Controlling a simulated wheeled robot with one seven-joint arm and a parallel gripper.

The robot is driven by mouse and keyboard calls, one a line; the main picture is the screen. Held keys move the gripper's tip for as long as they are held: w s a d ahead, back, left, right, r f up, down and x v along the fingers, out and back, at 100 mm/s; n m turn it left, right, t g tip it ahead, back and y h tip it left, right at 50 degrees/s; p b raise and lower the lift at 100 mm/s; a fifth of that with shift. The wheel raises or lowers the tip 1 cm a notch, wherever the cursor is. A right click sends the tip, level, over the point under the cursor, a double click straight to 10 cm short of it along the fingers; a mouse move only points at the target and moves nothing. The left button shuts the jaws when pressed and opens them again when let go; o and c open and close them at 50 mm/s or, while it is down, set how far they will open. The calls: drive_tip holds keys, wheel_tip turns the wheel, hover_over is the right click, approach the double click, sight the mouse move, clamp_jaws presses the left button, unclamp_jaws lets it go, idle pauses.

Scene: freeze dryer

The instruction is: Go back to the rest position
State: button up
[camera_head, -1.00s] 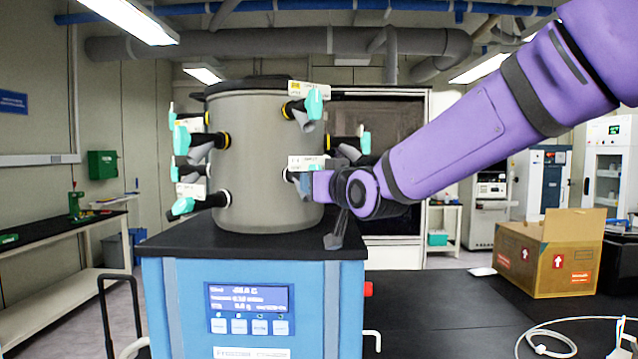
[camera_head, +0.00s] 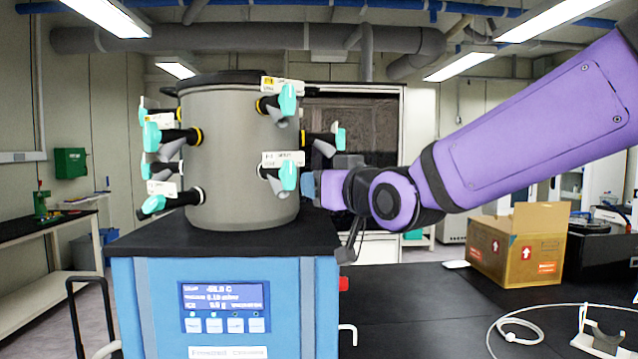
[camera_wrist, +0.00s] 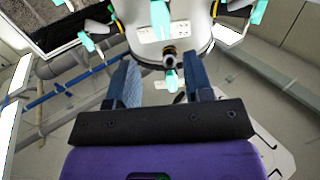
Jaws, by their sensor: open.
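The freeze dryer has a blue base (camera_head: 240,290) with a lit display and a grey drum (camera_head: 240,150) on its black top. Several ports with teal valve handles stick out around the drum. My purple arm reaches in from the right. My gripper (camera_head: 330,200) is right of the drum, near the lower front valve (camera_head: 287,175). In the wrist view my gripper (camera_wrist: 163,88) has its two blue-grey fingers apart with nothing held. A valve with a teal handle (camera_wrist: 172,78) shows beyond and between the fingers, and the drum (camera_wrist: 185,20) lies past it.
An open cardboard box (camera_head: 515,245) stands on the black bench (camera_head: 440,315) at the right. A white cable (camera_head: 515,330) lies in front of it. A dark-fronted cabinet (camera_head: 350,125) stands behind the drum. A side table (camera_head: 45,235) is at the far left.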

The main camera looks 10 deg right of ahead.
drive_tip(key=s+d+f+m+g+h, duration=0.2)
drive_tip(key=s+d+f+h, duration=0.2)
drive_tip(key=d, duration=0.6)
drive_tip(key=s+d+f+m+g+h, duration=0.1)
drive_tip(key=s+d+f+g+h, duration=0.1)
drive_tip(key=s+d+f+g, duration=0.2)
drive_tip(key=s+d+f+m+g+h, duration=0.2)
drive_tip(key=s+d+f+g, duration=0.2)
drive_tip(key=s+d, duration=0.6)
drive_tip(key=s+f, duration=0.2)
drive_tip(key=s, duration=0.4)
drive_tip(key=shift+s+m+g, duration=0.3)
drive_tip(key=shift+f, duration=0.1)
